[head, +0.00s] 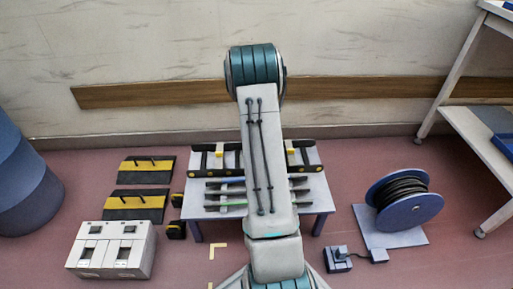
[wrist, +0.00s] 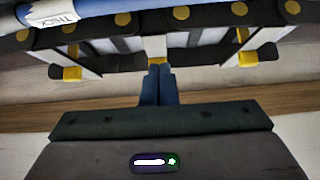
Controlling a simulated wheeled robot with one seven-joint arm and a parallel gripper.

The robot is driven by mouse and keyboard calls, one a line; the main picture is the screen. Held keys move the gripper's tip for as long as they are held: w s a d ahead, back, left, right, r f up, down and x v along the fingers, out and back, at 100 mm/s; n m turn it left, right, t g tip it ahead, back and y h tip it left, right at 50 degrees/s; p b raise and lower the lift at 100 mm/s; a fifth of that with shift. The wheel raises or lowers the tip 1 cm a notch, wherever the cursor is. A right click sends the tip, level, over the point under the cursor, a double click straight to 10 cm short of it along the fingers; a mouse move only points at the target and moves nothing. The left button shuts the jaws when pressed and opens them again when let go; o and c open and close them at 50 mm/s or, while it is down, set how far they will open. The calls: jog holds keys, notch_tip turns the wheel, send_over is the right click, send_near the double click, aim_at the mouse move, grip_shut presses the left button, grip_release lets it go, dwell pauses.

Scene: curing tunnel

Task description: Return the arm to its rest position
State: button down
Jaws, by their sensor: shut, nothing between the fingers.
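My arm rises through the middle of the head view and bends at a teal joint; my gripper is hidden there. In the wrist view my gripper (wrist: 160,80) is shut, its two dark blue fingers together with nothing between them. A dark rack with white posts and yellow pads (wrist: 68,73) shows beyond the fingertips; I cannot tell whether they touch it. In the head view the rack (head: 213,160) stands at the back of a small bluish table (head: 318,205), partly covered by my arm.
Several dark strips (head: 222,198) lie on the table. Black-yellow ramps (head: 140,202) and a white two-bay box (head: 112,250) are at left, near a blue barrel (head: 25,185). A cable reel (head: 405,205) and a shelf (head: 475,140) are at right.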

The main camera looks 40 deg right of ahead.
jog(key=shift+s+a+f, duration=0.3)
jog(key=shift+s+a, duration=0.15)
jog(key=shift+s, duration=0.25)
jog(key=shift+s+a+f, duration=0.3)
jog(key=shift+s+a, duration=0.15)
jog(key=shift+s, duration=0.2)
jog(key=a+r+n+g+y+p, duration=0.1)
jog(key=a+r+p, duration=0.5)
jog(key=r, duration=0.7)
jog(key=a+r+n+y+p, duration=0.1)
jog(key=a+r+p, duration=0.3)
jog(key=r+p, duration=0.65)
jog(key=a+r+n+g+y+p, duration=0.1)
jog(key=a+r+p, duration=0.35)
jog(key=r, duration=1.05)
jog(key=s+a+r+n+g+p, duration=0.1)
jog(key=s+a+r+p, duration=0.3)
jog(key=r, duration=0.5)
jog(key=s+a+r+n+y+p, duration=0.1)
jog(key=s+a+r+p, duration=0.3)
jog(key=s+r+p, duration=0.3)
jog(key=s+a+r+n+g+p, duration=0.1)
jog(key=s+a+r+p, duration=0.3)
jog(key=s+r, duration=0.3)
notch_tip(320, 180, up, 6)
jog(key=shift+f+n+g+y+p, duration=0.15)
jog(key=shift+n+g+y+p, duration=0.2)
jog(key=shift+p, duration=0.4)
jog(key=shift+a, duration=0.1)
